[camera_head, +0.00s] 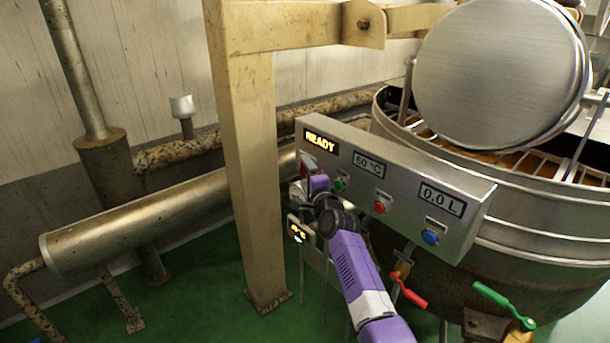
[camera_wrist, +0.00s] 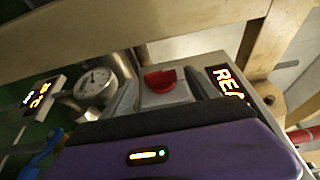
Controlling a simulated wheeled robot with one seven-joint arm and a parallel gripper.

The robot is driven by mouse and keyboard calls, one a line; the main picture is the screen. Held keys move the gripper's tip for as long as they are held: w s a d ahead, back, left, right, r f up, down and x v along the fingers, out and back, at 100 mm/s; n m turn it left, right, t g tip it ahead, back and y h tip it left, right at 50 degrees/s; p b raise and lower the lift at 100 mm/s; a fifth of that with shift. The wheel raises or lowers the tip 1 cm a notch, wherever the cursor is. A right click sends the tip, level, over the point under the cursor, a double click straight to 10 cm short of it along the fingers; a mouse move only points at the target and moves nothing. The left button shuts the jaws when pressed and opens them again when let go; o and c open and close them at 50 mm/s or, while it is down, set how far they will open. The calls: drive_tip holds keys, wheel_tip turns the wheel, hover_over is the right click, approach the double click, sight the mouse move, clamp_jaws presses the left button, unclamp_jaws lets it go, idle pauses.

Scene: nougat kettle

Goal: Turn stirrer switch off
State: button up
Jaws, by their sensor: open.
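A red switch (camera_wrist: 160,80) on a grey plate sits in the middle of the wrist view, beside the READY display (camera_wrist: 230,82). I take it to be the stirrer switch; its label cannot be read. My gripper (camera_wrist: 162,92) is open, one finger on each side of the switch plate. I cannot tell whether the fingers touch it. In the head view my gripper (camera_head: 306,184) is at the left end of the steel control panel (camera_head: 468,199), below the READY display. A bit of red of the switch (camera_head: 308,162) shows above it, the rest mostly hidden.
Green (camera_head: 341,184), red (camera_head: 380,208) and blue (camera_head: 431,237) buttons run along the panel to the right. A beige post (camera_head: 247,150) stands close left. Red (camera_head: 409,291) and green (camera_head: 503,304) valve handles are below. A gauge (camera_wrist: 96,84) is near the left finger.

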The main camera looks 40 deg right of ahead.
drive_tip(key=shift+w+d, duration=0.25)
drive_tip(key=shift+w, duration=0.35)
drive_tip(key=c, duration=1.4)
drive_tip(key=shift+o, duration=0.2)
drive_tip(key=shift+r, duration=0.1)
